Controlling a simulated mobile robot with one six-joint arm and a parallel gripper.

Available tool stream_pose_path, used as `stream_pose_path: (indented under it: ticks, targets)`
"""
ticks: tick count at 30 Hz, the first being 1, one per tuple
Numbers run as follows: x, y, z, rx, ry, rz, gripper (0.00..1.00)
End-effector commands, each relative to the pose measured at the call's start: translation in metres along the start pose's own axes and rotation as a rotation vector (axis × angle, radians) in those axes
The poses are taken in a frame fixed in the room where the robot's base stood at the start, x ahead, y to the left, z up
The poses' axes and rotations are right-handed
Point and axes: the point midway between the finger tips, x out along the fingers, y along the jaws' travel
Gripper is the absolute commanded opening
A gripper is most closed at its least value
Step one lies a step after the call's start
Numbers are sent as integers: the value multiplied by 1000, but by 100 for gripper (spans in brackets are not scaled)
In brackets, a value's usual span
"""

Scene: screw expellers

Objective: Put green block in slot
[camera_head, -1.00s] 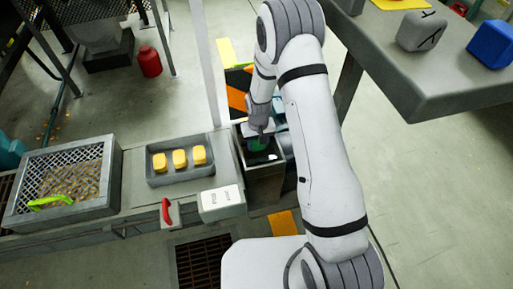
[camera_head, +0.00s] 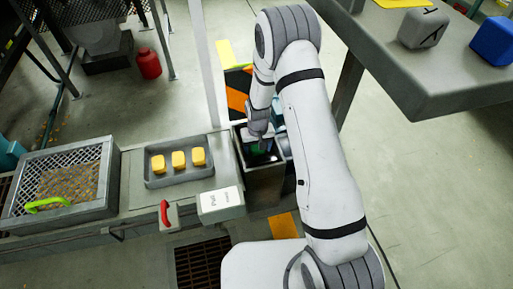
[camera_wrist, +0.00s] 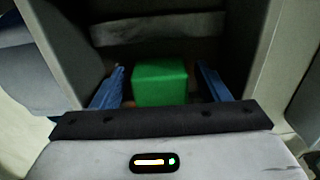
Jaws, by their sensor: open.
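The green block (camera_wrist: 160,84) sits between the two blue fingers of my gripper (camera_wrist: 163,88) in the wrist view, with a gap on each side. The gripper is open. Grey walls of a box-like slot (camera_wrist: 265,45) surround the block and the fingers. In the head view, my gripper (camera_head: 257,146) reaches down into the top of the dark open bin (camera_head: 263,180), and a bit of green shows inside it. The block's underside is hidden.
A grey tray with yellow blocks (camera_head: 178,160) and a mesh-covered box (camera_head: 65,185) stand to the left. A white labelled box (camera_head: 221,204) and a red handle (camera_head: 165,213) are near the bin. A table (camera_head: 430,85) with grey and blue blocks is at upper right.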

Motion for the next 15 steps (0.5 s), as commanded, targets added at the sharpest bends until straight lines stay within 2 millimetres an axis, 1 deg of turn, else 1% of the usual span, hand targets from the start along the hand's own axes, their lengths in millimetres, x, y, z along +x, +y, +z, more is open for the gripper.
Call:
stream_pose_path:
  ticks: [2, 5, 15]
  targets:
    - [-5, 0, 0, 0, 1, 0, 69]
    - [-17, 0, 0, -1, 2, 0, 69]
    - [-90, -1, 0, -1, 2, 0, 69]
